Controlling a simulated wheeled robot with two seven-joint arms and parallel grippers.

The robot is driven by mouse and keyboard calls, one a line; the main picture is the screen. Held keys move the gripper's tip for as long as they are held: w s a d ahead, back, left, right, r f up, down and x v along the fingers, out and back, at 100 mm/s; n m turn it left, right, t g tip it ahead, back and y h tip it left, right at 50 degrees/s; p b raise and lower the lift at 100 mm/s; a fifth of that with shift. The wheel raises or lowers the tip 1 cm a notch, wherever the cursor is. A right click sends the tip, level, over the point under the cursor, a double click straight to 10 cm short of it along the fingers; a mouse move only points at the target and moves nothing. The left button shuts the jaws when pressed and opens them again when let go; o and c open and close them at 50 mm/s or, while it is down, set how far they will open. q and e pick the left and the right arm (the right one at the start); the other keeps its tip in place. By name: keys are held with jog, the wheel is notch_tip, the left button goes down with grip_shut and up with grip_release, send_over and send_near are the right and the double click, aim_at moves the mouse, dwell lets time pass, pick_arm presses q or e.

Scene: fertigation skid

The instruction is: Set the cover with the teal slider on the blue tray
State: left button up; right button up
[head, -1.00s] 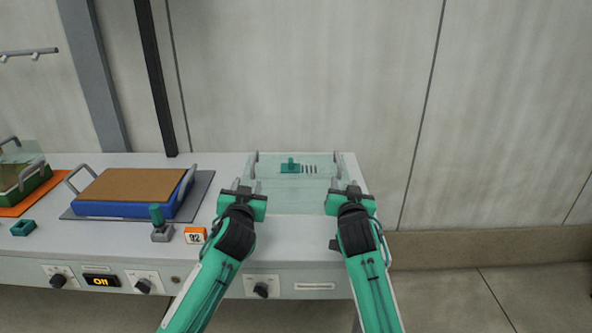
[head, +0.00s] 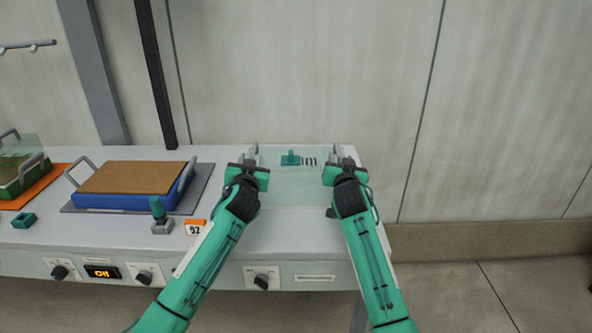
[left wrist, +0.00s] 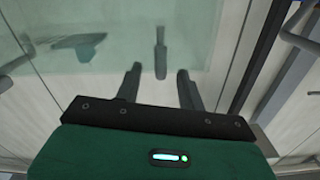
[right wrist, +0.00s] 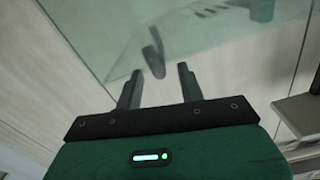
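The clear, pale-green cover (head: 290,190) is at the right end of the bench, with a teal slider (head: 290,158) and dark slots near its far edge. It has an upright grey handle on each side. The slider also shows in the left wrist view (left wrist: 85,46). My left gripper (head: 252,160) is open, its fingers just short of the left handle (left wrist: 161,52). My right gripper (head: 337,160) is open, just short of the right handle (right wrist: 153,56). Neither visibly grips its handle. The blue tray (head: 125,203), filled with a brown slab, stands left on a grey mat.
A teal-topped joystick (head: 158,212) and an orange number block (head: 195,228) stand between the tray and my left arm. A green tray (head: 12,188) with a clear cover sits on an orange mat at far left. A teal block (head: 23,220) lies near the front edge.

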aim_at(254, 150)
pick_arm(q)
jog(key=shift+w, duration=2.85)
pick_arm(e)
jog(key=shift+w, duration=2.8)
pick_arm(q)
jog(key=shift+c, duration=0.4)
pick_arm(e)
jog(key=shift+c, duration=0.5)
pick_arm(q)
grip_shut()
pick_arm(e)
grip_shut()
